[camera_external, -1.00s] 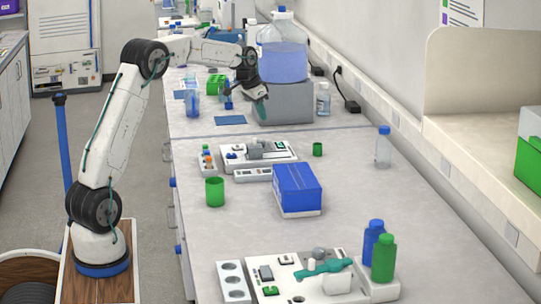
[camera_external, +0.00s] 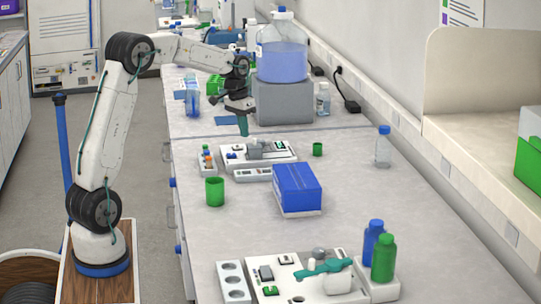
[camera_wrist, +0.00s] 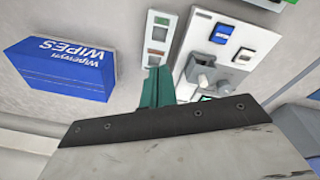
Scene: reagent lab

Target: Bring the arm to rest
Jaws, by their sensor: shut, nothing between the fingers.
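My gripper (camera_external: 243,125) hangs from the bent arm over the bench, with its green fingers pointing down. It is above and behind the white instrument panel (camera_external: 258,152). The fingers are together and hold nothing. In the wrist view, my gripper (camera_wrist: 157,85) shows as a green finger beyond the dark plate, with the panel (camera_wrist: 222,50) just to its right. My arm is raised and extended over the bench from its base at the left.
A blue wipes box (camera_external: 297,188) stands in front of the panel; it also shows in the wrist view (camera_wrist: 65,68). A grey block (camera_external: 284,102) bears a large bottle of blue liquid (camera_external: 282,60) close behind the gripper. A green cup (camera_external: 215,191) stands near the bench's left edge.

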